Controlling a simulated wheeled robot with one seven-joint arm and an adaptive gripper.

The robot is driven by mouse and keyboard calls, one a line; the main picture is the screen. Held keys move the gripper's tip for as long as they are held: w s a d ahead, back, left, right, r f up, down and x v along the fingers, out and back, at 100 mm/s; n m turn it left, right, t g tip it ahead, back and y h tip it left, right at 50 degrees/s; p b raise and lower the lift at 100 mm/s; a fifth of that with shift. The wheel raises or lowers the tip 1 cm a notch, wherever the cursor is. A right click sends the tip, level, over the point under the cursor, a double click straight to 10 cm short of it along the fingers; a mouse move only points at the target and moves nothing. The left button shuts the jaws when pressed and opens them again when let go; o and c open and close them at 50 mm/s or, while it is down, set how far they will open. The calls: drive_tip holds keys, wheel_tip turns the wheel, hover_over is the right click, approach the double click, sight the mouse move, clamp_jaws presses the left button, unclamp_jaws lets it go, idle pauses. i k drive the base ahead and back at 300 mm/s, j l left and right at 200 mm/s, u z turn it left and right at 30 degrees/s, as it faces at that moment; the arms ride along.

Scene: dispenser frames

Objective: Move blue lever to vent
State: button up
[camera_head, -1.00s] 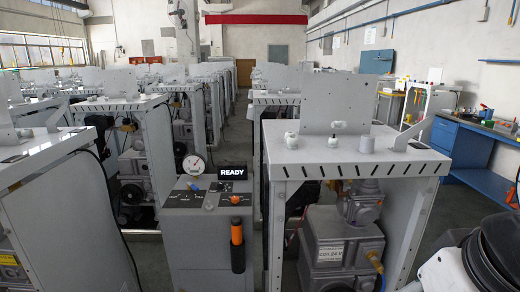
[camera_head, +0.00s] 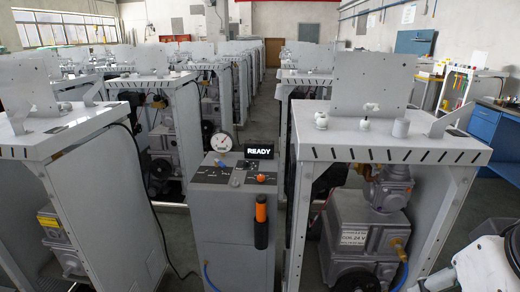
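A grey dispenser cabinet (camera_head: 225,225) stands upright in the middle of the floor. A small blue lever (camera_head: 235,181) sits on its sloped top panel, left of an orange knob (camera_head: 262,178). The lever is small here, and I cannot read the panel markings, so I cannot tell which one is vent. My gripper is not in view; only white parts of my arm show at the lower right, well apart from the cabinet.
An orange-and-black handle (camera_head: 261,215) hangs on the cabinet's front. Grey metal frames with machinery stand close on both sides, with a white-topped frame (camera_head: 385,143) at right. A blue hose (camera_head: 206,275) runs low at left. A blue workbench (camera_head: 490,125) stands far right.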

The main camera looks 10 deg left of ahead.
sight(217, 161)
drive_tip(key=i+j, duration=0.4)
drive_tip(key=j, duration=0.2)
drive_tip(key=i+j, duration=0.85)
drive_tip(key=j, duration=0.3)
drive_tip(key=i+j, duration=0.45)
drive_tip(key=j+u, duration=0.05)
drive_tip(key=j, duration=0.05)
